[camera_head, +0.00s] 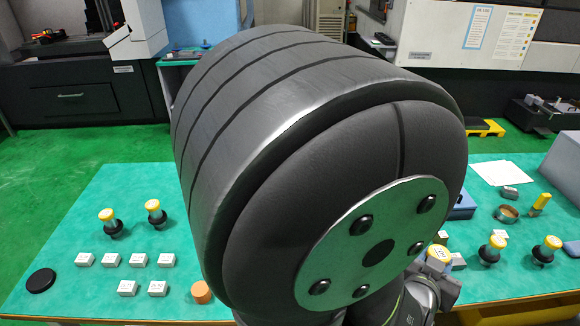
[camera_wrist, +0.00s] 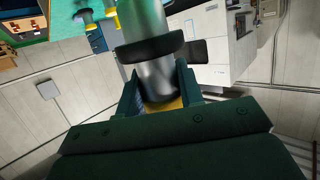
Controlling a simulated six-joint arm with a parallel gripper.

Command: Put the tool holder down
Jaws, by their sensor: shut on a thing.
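In the wrist view a tool holder (camera_wrist: 158,75) with a shiny metal body, a dark flange and a greenish upper part stands between the jaws of my gripper (camera_wrist: 157,88). The gripper is shut on it, and a bit of yellow shows at its lower end by the jaws. It looks slightly tilted in the picture. In the head view my own arm covers the middle of the table, and I cannot make out the gripper there. Other yellow-topped tool holders stand on the green table, two at the left (camera_head: 109,222) (camera_head: 155,213) and two at the right (camera_head: 491,251) (camera_head: 545,251).
Several small pale labelled blocks (camera_head: 138,260) and a black disc (camera_head: 41,281) lie on the left of the green table (camera_head: 75,225). An orange cylinder (camera_head: 201,292) stands near my arm. A paper sheet (camera_head: 500,173) and a brown ring (camera_head: 507,214) lie at the right.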

